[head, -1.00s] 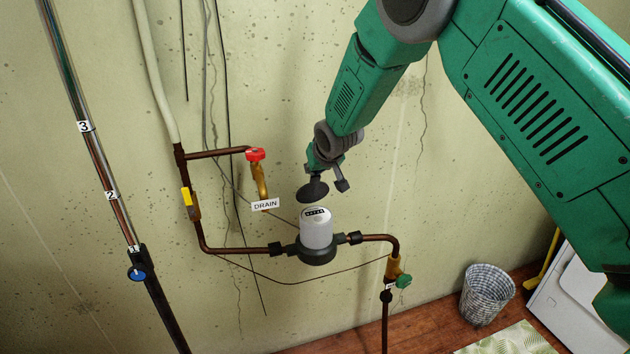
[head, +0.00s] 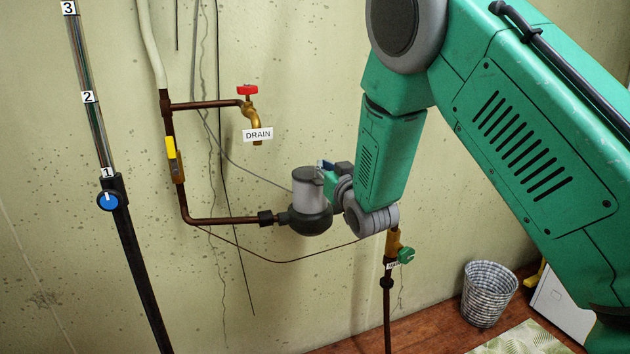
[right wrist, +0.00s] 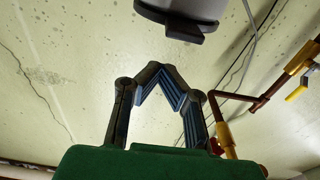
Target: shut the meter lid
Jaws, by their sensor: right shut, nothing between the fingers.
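The water meter (head: 312,208) is a light grey cylinder in a dark grey body, set in the brown pipe on the wall. Its round grey lid (head: 308,173) lies flat over the top, and the number dial is hidden. My right gripper (head: 329,168) is beside the meter at its upper right, close to the lid's edge; whether it touches cannot be told. In the right wrist view its fingers (right wrist: 163,76) are shut and empty, with the meter (right wrist: 190,8) above them and a dark flat part along its edge. My left gripper is out of view.
A red-handled drain tap (head: 248,106) with a DRAIN label is up and left of the meter. A green-handled valve (head: 405,255) is below right. A yellow-handled valve (head: 172,150) is on the left pipe. A woven basket (head: 489,293) stands on the floor.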

